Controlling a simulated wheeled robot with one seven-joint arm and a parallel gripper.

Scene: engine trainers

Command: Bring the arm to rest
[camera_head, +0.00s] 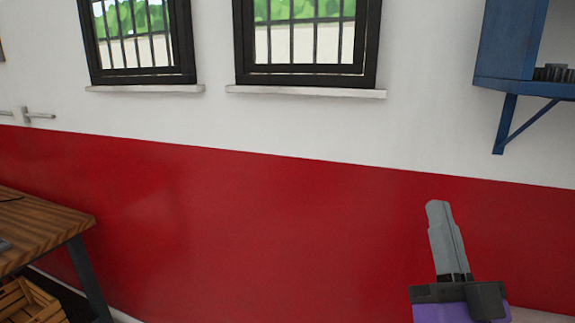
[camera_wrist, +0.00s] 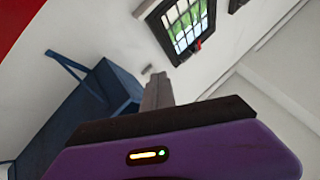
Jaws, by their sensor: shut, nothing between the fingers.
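My gripper (camera_head: 438,206) rises from the lower right of the head view, with grey fingers pressed together and a purple body below. It points up in front of the red lower wall. The fingers are shut with nothing between them. In the wrist view my gripper (camera_wrist: 158,80) shows its closed fingers beyond the dark bar and purple housing. It touches nothing that I can see. Most of my arm is outside the head view.
A wooden table (camera_head: 40,228) stands at the left, with a wooden crate (camera_head: 30,300) beneath it. A blue wall shelf (camera_head: 508,45) hangs at the upper right; it also shows in the wrist view (camera_wrist: 85,110). Barred windows (camera_head: 307,45) are in the wall. Space around the gripper looks clear.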

